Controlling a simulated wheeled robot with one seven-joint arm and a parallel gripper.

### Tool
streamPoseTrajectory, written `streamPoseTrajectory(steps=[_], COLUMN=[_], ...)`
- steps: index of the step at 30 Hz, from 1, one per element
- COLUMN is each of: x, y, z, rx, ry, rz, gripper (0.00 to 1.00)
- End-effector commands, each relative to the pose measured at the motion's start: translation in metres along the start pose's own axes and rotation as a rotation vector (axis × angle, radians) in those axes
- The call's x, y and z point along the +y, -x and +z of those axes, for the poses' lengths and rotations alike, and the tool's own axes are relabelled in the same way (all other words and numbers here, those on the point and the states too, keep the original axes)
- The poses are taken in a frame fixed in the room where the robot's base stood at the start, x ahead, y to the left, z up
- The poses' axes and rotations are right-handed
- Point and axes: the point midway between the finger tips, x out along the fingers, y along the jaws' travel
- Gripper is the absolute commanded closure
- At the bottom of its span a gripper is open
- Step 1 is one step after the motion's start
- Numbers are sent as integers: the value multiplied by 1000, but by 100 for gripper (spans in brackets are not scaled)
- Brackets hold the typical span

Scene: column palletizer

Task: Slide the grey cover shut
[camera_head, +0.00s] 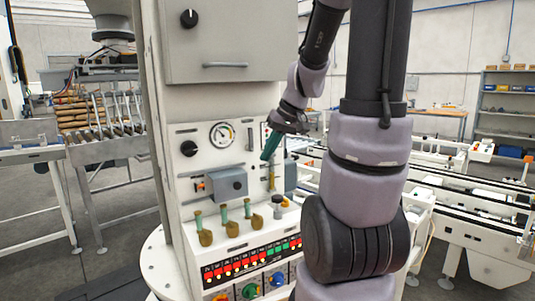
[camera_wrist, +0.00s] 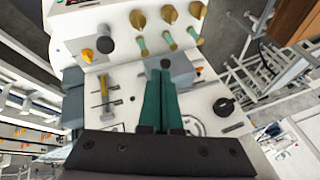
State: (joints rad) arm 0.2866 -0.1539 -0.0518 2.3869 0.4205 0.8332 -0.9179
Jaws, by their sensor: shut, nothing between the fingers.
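The grey cover (camera_head: 228,184) is a blue-grey box with a dark knob (camera_head: 239,185) on the front of the white control panel. A small orange part (camera_head: 200,186) shows uncovered just left of it. My gripper (camera_head: 266,157) has teal fingers, shut and empty, pointing down and left, above and right of the cover in the head view. In the wrist view my gripper (camera_wrist: 164,77) points toward the dark knob (camera_wrist: 166,64), and its fingers hide part of the cover (camera_wrist: 182,67). I cannot tell whether the fingertips touch the knob.
A yellow-handled slider (camera_head: 271,178) is close to my gripper on the right. Below the cover are several brass valves with green stems (camera_head: 226,219). A black knob (camera_head: 189,148) and a round gauge (camera_head: 222,134) are above. A dark button (camera_head: 278,200) is at lower right.

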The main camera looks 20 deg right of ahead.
Motion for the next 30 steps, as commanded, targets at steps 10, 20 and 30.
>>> streamPoseTrajectory(steps=[10, 20, 30], x=[-25, -112, -133], y=[18, 80, 104], z=[8, 65, 95], rx=[16, 136, 226], ry=[-8, -117, -201], rz=[13, 78, 85], gripper=[100, 100, 50])
